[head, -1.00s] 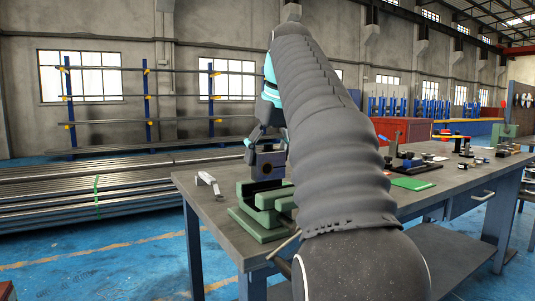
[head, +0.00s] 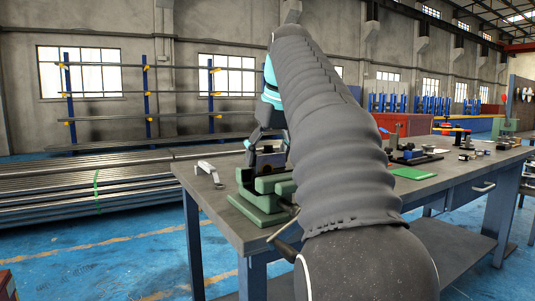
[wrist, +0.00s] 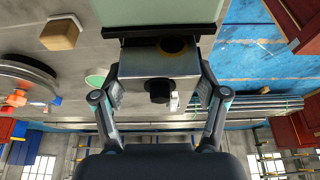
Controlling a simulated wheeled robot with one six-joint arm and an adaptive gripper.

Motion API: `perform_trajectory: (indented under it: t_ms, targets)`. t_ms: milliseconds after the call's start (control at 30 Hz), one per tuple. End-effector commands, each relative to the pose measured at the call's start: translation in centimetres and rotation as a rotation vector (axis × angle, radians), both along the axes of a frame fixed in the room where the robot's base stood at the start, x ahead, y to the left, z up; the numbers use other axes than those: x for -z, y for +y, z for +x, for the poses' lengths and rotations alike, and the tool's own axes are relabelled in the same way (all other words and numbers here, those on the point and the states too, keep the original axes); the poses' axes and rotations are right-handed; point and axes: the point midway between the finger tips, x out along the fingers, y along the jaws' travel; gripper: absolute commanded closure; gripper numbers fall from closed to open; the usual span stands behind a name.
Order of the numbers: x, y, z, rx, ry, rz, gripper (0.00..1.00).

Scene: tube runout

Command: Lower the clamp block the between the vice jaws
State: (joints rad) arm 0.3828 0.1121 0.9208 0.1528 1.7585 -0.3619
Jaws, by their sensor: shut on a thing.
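The clamp block (head: 270,160) is a grey metal block with a dark round spot, held in my gripper over the green vice (head: 262,203). In the wrist view the block (wrist: 150,66) shows a dark knob and sits between the two fingers of my gripper (wrist: 160,82), which are shut on it. In the head view its lower edge meets the top of the vice jaws; I cannot tell how deep it sits between them. The pale green vice body (wrist: 155,12) and a dark jaw edge lie just beyond the block in the wrist view. My arm hides the vice's right side.
A white bracket (head: 209,170) lies on the grey workbench (head: 228,219) left of the vice. A green mat (head: 413,173) and several small tools lie to the right. The vice handle (head: 284,225) sticks out at the front. Metal bars (head: 60,190) are stacked behind.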

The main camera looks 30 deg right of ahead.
Motion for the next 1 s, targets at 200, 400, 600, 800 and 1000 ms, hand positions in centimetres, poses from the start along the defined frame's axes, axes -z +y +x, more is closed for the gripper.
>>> perform_trajectory:
  t_ms: [200, 400, 600, 800, 1000]
  targets:
    - [0.8, 0.0, 0.0, 0.0, -0.002, -0.001, 0.94]
    - [0.7, 0.0, 0.0, 0.0, -0.001, 0.0, 0.0]
    - [0.7, 0.0, 0.0, 0.0, 0.0, 0.0, 0.0]
    - [0.3, 0.0, -0.1, 0.0, 0.001, 0.0, 0.0]
    - [-1.5, -0.1, -0.8, 0.0, -0.001, -0.001, 0.0]
